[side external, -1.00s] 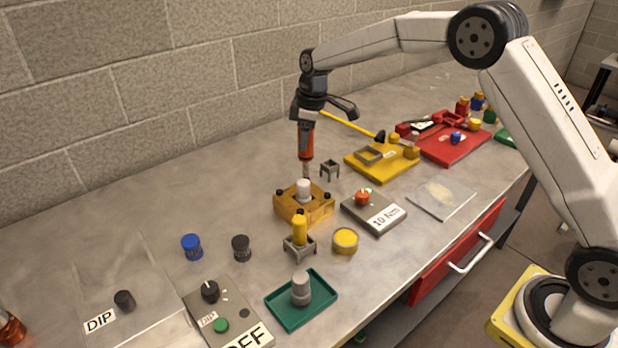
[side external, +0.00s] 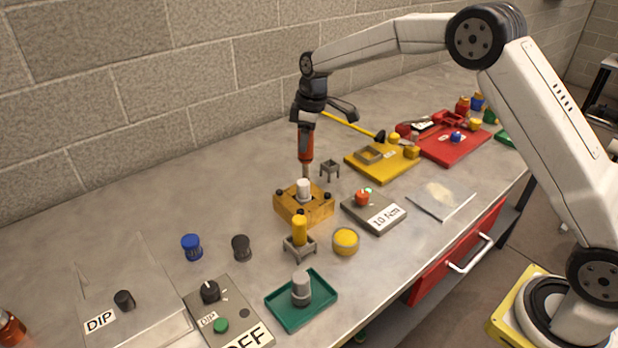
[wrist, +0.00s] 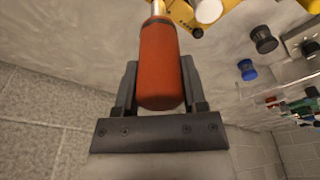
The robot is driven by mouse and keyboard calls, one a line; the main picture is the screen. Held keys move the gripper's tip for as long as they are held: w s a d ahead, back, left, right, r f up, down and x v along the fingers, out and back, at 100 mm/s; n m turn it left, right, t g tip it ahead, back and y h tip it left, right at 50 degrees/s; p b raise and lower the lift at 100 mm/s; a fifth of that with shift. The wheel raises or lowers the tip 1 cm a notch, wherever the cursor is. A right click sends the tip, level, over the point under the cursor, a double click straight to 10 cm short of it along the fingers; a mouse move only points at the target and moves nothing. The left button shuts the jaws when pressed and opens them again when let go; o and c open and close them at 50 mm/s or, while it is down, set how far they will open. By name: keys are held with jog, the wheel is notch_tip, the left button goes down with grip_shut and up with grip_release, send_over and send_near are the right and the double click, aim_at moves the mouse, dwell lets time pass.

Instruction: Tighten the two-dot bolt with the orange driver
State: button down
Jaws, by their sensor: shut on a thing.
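My gripper (side external: 306,122) is shut on the orange driver (side external: 306,143), which hangs upright with its shaft down. In the wrist view the driver's orange handle (wrist: 160,65) sits between both fingers. The driver's tip is at the far corner of the yellow-brown block (side external: 318,212); whether it touches a bolt there is hidden. Dark bolt heads show at the block's left corner (side external: 279,192), right corner (side external: 327,195) and near corner (side external: 301,212). The dots are too small to read, so I cannot tell which is the two-dot bolt.
A white cylinder (side external: 303,188) stands on the block, close to the driver. A small grey stand (side external: 330,168), a 10 Nm box (side external: 373,212), a yellow cylinder in a stand (side external: 299,230) and a yellow tray (side external: 382,172) are around it.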

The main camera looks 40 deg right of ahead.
jog(key=shift+f, duration=0.4)
dwell(1.5)
jog(key=shift+r, duration=3.7)
